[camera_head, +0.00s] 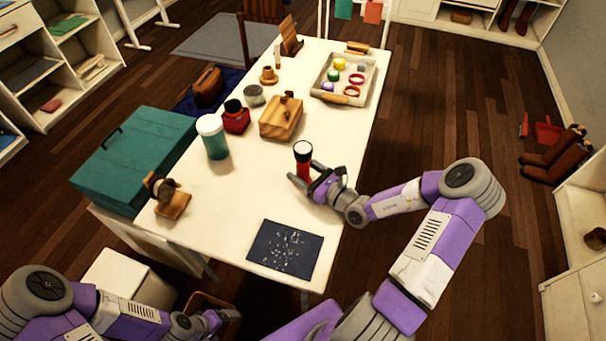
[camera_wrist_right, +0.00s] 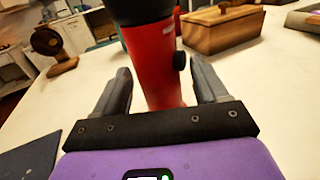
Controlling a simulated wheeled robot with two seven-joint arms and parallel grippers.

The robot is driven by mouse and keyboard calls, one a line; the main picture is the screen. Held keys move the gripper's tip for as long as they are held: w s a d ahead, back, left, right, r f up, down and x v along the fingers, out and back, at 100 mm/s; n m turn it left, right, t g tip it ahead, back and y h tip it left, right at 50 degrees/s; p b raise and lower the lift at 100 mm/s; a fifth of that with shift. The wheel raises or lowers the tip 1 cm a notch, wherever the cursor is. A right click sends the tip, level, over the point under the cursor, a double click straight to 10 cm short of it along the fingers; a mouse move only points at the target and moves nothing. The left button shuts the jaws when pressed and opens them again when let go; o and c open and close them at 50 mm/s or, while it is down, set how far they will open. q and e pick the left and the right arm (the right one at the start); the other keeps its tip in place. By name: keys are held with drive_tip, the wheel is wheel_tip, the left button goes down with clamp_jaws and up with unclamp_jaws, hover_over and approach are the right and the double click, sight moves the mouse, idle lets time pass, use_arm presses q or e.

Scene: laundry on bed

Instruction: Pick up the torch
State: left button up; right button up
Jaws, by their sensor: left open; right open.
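The torch (camera_head: 303,160) is red with a dark, wider head and a pale lens on top. It stands upright on the white table (camera_head: 240,185). My right gripper (camera_head: 308,182) is open at the torch, low on its body. In the right wrist view the torch (camera_wrist_right: 165,65) stands between the two fingers of my right gripper (camera_wrist_right: 160,90), with gaps visible on both sides. A round black button shows on its side. The top of the torch is cut off in that view. My left gripper (camera_head: 222,318) is open, low at the bottom of the head view, away from the table top.
A wooden box (camera_head: 281,118) stands behind the torch, with a teal-and-white jar (camera_head: 213,137) to its left. A dark blue cloth (camera_head: 285,249) lies near the front edge. A tray (camera_head: 343,80) of small items is at the far end. A watch stand (camera_head: 172,199) is at the left edge.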

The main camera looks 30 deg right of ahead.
drive_tip(key=shift+r, duration=0.1)
drive_tip(key=c, duration=1.2)
